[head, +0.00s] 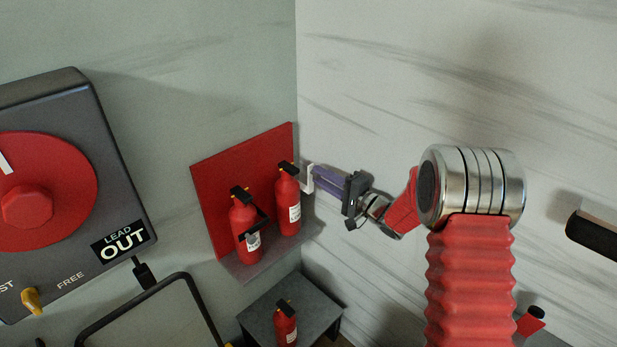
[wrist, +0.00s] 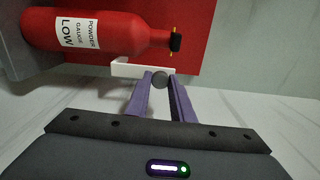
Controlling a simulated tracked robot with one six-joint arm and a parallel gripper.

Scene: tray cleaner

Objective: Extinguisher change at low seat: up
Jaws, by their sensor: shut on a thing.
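A red extinguisher (head: 288,205) stands upright at the right of a red wall board (head: 222,172). In the wrist view this extinguisher (wrist: 105,32) appears sideways, its label reading "POWDER GAUGE LOW". A white bracket (head: 306,180) sits beside its upper part; it also shows in the wrist view (wrist: 128,68). My gripper (head: 315,178) reaches in from the right with purple fingers.
A third extinguisher (head: 286,327) stands on a low grey table (head: 262,318) below the board. A dark box with a red dial (head: 70,200) and "LEAD OUT" label is on the left wall. The pale right wall (head: 400,80) is close behind my gripper.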

